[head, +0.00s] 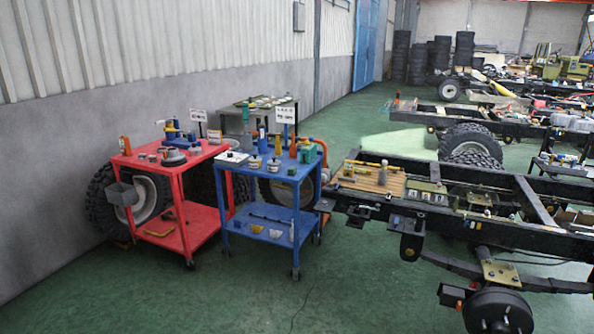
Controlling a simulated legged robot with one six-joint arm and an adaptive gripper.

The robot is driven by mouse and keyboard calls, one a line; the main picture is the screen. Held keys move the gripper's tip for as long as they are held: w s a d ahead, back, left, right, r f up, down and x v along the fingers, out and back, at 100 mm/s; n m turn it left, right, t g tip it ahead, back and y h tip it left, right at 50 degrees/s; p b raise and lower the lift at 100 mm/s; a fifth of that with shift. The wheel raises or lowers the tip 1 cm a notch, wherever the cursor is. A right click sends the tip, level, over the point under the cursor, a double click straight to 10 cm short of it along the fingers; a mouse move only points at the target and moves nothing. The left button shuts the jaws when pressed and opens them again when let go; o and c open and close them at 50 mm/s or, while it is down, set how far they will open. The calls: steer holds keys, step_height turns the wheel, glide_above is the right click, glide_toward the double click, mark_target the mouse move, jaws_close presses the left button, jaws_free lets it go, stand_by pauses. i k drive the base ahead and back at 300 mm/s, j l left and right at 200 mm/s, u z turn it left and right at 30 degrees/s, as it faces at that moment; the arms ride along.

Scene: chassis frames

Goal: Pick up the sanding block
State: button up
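I cannot single out the sanding block with certainty; the small items are too far away. Small tools and cans stand on the red cart (203,153) and the blue cart (227,168) at left centre. A grey round-based tool (174,157) lies on the red cart's top. A green box-like item (306,152) and a dark can with a yellow label (273,165) stand on the blue cart's top. A wooden board (368,180) with small pieces on it rests on the near chassis frame. My gripper is not in view.
The near chassis frame (455,222) fills the right side, with a wheel hub (497,312) at its front. Tyres (150,195) lean by the wall behind the carts. The green floor (330,285) in front is clear. Tyre stacks (401,55) stand far back.

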mark_target(292, 170)
steer(key=i+j+u, duration=0.35)
steer(key=i, duration=0.5)
steer(key=i+u, duration=0.35)
steer(key=i, duration=0.5)
steer(key=i+j+z, duration=0.2)
steer(key=i+z, duration=0.25)
steer(key=i, duration=0.4)
steer(key=i+j+z, duration=0.45)
steer(key=i, duration=0.4)
steer(key=i+j+z, duration=0.4)
steer(key=i+j, duration=0.3)
steer(key=j, duration=0.15)
